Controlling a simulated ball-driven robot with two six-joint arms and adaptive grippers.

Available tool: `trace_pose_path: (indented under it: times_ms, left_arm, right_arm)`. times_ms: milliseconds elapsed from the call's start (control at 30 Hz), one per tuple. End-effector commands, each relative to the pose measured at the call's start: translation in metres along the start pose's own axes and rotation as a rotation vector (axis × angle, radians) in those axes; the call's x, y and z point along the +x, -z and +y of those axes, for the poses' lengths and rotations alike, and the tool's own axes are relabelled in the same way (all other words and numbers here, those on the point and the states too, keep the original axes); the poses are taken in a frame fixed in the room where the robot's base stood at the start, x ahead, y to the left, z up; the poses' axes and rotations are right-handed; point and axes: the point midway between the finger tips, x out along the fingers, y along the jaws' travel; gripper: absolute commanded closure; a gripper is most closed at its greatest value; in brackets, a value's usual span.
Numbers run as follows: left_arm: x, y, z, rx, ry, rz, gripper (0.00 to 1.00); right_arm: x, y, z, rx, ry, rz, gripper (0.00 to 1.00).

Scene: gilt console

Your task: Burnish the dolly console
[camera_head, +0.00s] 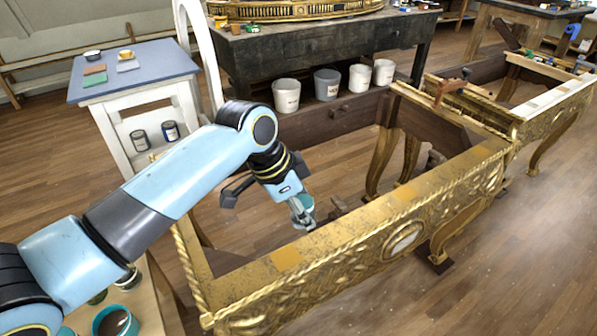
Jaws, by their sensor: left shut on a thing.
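The console (345,248) is a gilt wooden frame with a carved front, a rope-like edge and an oval medallion. It has an open middle and curved gilt legs. Its front rail has a flat ochre patch (286,261) near the left end and another patch (405,192) further right. My right gripper is out of view.
A blue-topped white table (160,62) with small blocks and bowls stands back left. White and grey buckets (286,96) stand below a dark workbench (300,45). A wooden surface with teal pots (115,322) is at the lower left.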

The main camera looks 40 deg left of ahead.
Motion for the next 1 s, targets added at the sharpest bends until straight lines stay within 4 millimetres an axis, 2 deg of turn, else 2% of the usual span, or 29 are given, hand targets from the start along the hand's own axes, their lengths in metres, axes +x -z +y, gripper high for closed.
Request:
trace_pose_path:
  times_ms: [33,167,267,633,1000]
  left_arm:
    - [-0.008,0.000,-0.003,0.001,-0.002,-0.003,0.91]
    - [-0.005,-0.005,-0.006,0.003,-0.001,-0.001,0.91]
    - [0.000,-0.008,-0.007,0.003,-0.001,0.000,0.91]
    - [0.029,-0.020,-0.007,0.004,-0.001,-0.001,0.91]
    - [0.028,-0.019,-0.007,0.004,-0.001,-0.001,0.91]
  right_arm:
    - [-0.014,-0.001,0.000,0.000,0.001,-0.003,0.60]
    - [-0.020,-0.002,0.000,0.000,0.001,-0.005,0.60]
    - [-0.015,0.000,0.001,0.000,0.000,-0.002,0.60]
    - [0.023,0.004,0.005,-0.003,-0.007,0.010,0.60]
    - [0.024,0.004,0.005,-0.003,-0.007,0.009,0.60]
